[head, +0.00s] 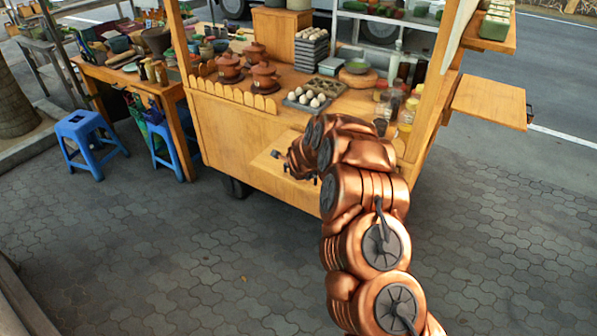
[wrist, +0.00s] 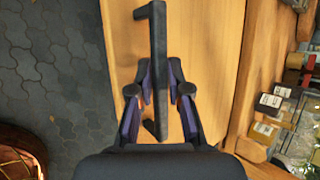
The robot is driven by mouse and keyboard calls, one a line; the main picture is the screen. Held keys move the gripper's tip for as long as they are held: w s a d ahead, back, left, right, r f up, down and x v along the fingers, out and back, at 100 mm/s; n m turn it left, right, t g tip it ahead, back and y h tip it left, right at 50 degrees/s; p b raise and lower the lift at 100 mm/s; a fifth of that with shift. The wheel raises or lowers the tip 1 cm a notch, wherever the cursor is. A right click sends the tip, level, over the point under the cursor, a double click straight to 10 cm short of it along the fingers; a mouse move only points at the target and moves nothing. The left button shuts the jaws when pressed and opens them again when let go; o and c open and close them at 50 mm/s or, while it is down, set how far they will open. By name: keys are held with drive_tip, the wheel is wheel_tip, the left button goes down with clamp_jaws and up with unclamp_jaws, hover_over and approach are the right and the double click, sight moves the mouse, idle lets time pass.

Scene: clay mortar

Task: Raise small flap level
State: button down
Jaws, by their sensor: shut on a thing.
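A wooden flap panel (head: 264,168) is at the front of the food cart, partly hidden behind my arm in the head view. In the wrist view the same pale wood (wrist: 208,50) fills the middle. A dark bar handle (wrist: 157,35) is fixed to it. My gripper (wrist: 160,90) is shut on this handle, one finger on each side. The head view shows the panel standing out from the cart front; I cannot tell its exact tilt. My arm hides its right part and most of the gripper.
Another wooden flap (head: 490,101) sticks out from the cart's right side. An egg tray (head: 308,104), lidded clay pots (head: 264,78) and jars (head: 408,112) stand on the cart top. Blue stools (head: 86,135) are at the left. The pavement (head: 220,260) in front is clear.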

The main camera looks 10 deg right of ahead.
drive_tip(key=shift+w+d+r, duration=0.15)
drive_tip(key=shift+d+r, duration=0.1)
drive_tip(key=shift+d, duration=0.05)
drive_tip(key=c, duration=1.2)
unclamp_jaws()
drive_tip(key=shift+d+f, duration=0.1)
drive_tip(key=shift+f, duration=0.05)
drive_tip(key=shift+o, duration=0.2)
drive_tip(key=shift+f, duration=0.1)
drive_tip(key=shift+a, duration=0.2)
drive_tip(key=v, duration=1.2)
drive_tip(key=shift+a, duration=0.1)
